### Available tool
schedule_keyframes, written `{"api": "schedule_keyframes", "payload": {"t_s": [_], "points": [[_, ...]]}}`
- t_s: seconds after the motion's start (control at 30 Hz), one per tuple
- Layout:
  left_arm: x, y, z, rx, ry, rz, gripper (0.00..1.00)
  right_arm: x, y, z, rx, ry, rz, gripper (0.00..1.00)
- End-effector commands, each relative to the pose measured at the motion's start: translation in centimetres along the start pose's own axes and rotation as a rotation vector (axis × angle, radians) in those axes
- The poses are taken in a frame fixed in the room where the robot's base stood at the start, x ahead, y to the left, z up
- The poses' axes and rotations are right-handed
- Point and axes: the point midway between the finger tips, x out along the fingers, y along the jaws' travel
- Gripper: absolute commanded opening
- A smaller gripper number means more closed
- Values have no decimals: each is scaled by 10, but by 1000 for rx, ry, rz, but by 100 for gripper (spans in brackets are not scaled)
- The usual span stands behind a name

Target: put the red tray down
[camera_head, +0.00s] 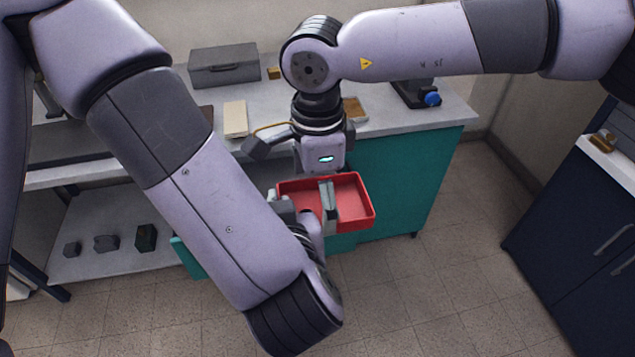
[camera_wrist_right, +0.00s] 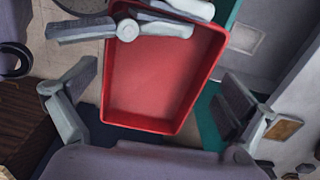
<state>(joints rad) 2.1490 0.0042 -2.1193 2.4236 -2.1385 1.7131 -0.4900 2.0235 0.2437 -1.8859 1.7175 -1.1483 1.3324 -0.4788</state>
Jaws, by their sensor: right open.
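The red tray (camera_head: 355,187) is in the air in front of the workbench and looks empty. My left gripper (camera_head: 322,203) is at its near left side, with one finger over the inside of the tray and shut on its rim. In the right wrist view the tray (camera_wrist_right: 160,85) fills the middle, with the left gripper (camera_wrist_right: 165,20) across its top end. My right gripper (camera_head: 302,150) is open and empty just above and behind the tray. Its fingers are spread on either side of the tray in the wrist view, apart from it.
The grey workbench (camera_head: 400,125) behind has a grey toolbox (camera_head: 225,67), a cream book (camera_head: 236,118), a wooden tray (camera_head: 355,109) and a blue-knobbed device (camera_head: 431,99) on it. A lower shelf (camera_head: 85,215) holds several small blocks. A dark cabinet (camera_head: 575,235) stands right.

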Motion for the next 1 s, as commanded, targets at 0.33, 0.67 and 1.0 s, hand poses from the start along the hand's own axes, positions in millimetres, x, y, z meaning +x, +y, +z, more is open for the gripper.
{"api": "schedule_keyframes", "payload": {"t_s": [0.33,0.67,1.0], "points": [[0,0,0,0,1,0,0,0,0,0,0,0,0,89],[0,1,0,0,-1,3,0,0,-1,0,1,-1,-3,67],[-1,1,0,0,-1,4,14,-1,-2,0,2,-2,-5,55]]}}
